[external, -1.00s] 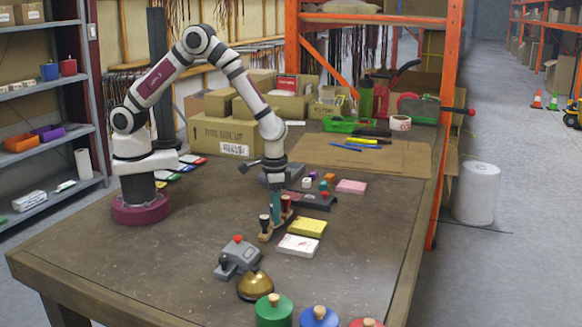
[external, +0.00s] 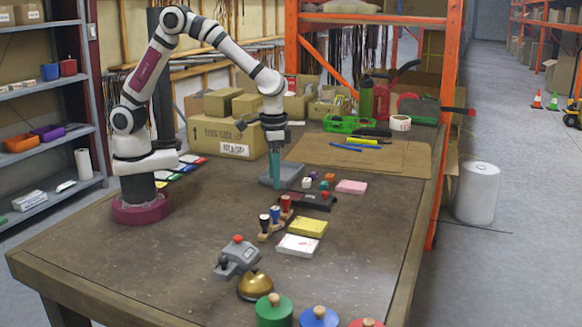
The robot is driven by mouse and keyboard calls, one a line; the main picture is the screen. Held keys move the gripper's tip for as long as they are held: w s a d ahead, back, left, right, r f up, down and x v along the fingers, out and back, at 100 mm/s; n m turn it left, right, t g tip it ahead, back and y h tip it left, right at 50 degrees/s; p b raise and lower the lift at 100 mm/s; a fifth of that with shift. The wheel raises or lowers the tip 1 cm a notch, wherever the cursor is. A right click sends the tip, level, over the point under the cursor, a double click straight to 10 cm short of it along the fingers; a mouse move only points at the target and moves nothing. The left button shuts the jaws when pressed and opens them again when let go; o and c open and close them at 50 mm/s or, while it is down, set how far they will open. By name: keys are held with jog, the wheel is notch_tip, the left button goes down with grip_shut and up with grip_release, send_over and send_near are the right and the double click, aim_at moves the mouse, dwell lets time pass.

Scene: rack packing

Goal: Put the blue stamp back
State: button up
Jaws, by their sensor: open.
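The blue stamp (external: 275,213) stands upright in the small wooden rack (external: 266,238), between the black-handled stamp (external: 264,222) and the red stamp (external: 286,202). Its lower end is too small to see clearly. My gripper (external: 275,184) points down with teal fingers, above and behind the rack in the picture, apart from the stamps. It is open and nothing shows between its fingers.
A grey tray (external: 266,181) lies behind the gripper. A dark stapler-like item (external: 316,202), yellow pad (external: 307,227) and white pad (external: 297,246) lie right of the rack.

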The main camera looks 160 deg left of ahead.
jog(key=w+d+r+m, duration=0.1)
jog(key=d+r+m, duration=0.25)
jog(key=d, duration=0.35)
jog(key=w+d+r+m, duration=0.2)
jog(key=d+r+m, duration=0.15)
jog(key=d, duration=0.25)
jog(key=s+d+r+m, duration=0.1)
jog(key=s+d+m, duration=0.5)
jog(key=d+m, duration=0.1)
jog(key=s+d+m+y, duration=0.1)
jog(key=s+d+m, duration=0.5)
jog(key=d, duration=0.4)
jog(key=shift+d+r+m+y, duration=0.3)
jog(key=shift+r+m, duration=0.1)
jog(key=shift+m, duration=0.3)
